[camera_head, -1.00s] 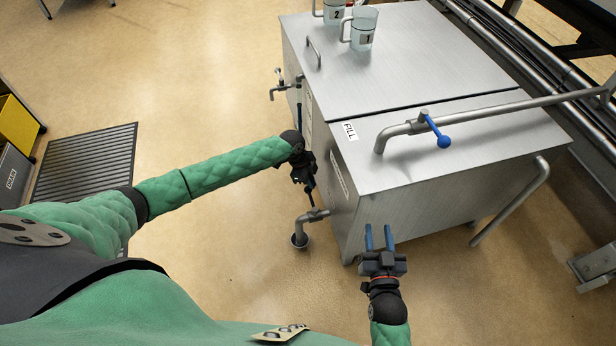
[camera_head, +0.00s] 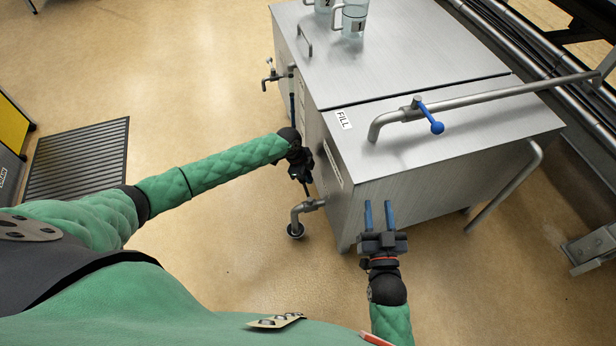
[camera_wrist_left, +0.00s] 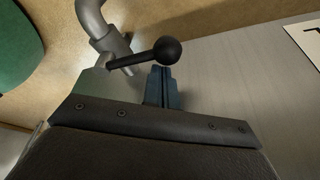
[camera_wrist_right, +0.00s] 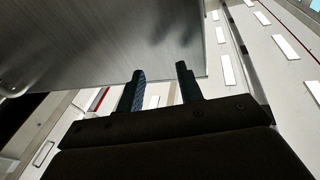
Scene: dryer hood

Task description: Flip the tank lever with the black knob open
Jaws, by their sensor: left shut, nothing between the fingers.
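The black knob (camera_wrist_left: 168,51) sits on the end of a dark lever (camera_wrist_left: 133,60), which juts sideways from a grey drain pipe (camera_wrist_left: 95,18) in the left wrist view. In the head view this pipe (camera_head: 297,217) is low on the tank's left side; the lever is largely hidden by my left gripper. My left gripper (camera_wrist_left: 162,78) is shut and empty, with its fingertips close to the knob; I cannot tell whether they touch it. My right gripper (camera_head: 377,214) is open and empty by the tank's front face; its spread fingers also show in the right wrist view (camera_wrist_right: 160,82).
The metal tank (camera_head: 450,185) stands in front of me. A fill pipe (camera_head: 480,99) with a blue-knobbed lever (camera_head: 431,118) runs above its top. Jugs (camera_head: 353,20) stand at the back. A floor grate (camera_head: 80,160) is at left. Open floor lies between grate and tank.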

